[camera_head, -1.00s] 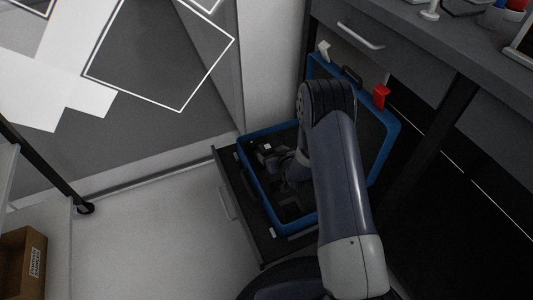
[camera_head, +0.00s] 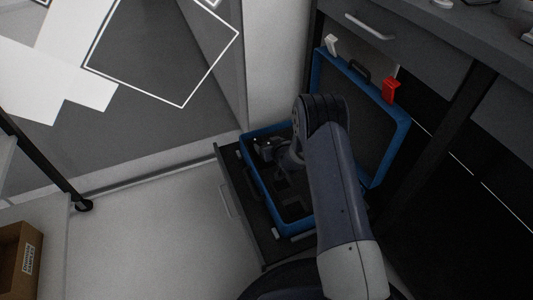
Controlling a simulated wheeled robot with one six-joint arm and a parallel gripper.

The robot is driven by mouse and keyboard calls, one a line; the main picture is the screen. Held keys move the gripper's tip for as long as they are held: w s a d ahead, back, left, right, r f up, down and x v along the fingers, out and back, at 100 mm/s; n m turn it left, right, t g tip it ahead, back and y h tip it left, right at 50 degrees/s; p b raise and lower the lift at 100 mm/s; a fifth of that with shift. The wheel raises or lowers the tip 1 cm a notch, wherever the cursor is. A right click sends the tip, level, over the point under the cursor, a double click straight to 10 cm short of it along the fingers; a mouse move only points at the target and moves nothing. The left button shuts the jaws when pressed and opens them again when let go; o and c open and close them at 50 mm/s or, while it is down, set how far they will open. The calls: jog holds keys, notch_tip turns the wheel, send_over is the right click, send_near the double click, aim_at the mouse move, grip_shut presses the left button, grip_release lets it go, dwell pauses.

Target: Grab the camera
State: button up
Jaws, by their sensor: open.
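A blue-rimmed case (camera_head: 263,205) lies open in a pulled-out dark drawer (camera_head: 239,190), its lid (camera_head: 404,125) standing up at the back right. The case has a dark lining with cut-out recesses. My arm reaches over the case from the lower right. My gripper (camera_head: 267,150) is at the left back part of the case, low over the lining, with its jaws open. It is small, dark and partly behind my wrist. I cannot clearly tell the camera apart from the dark gripper and lining there. My arm hides the right part of the case.
A dark desk (camera_head: 450,40) with a drawer handle (camera_head: 366,27) overhangs at the upper right. The lid has a red latch (camera_head: 391,90) and a white latch (camera_head: 332,44). A cardboard box (camera_head: 20,258) is at lower left. The floor (camera_head: 150,235) left of the drawer is clear.

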grip_shut()
jog(key=shift+r, duration=0.15)
dwell(0.9)
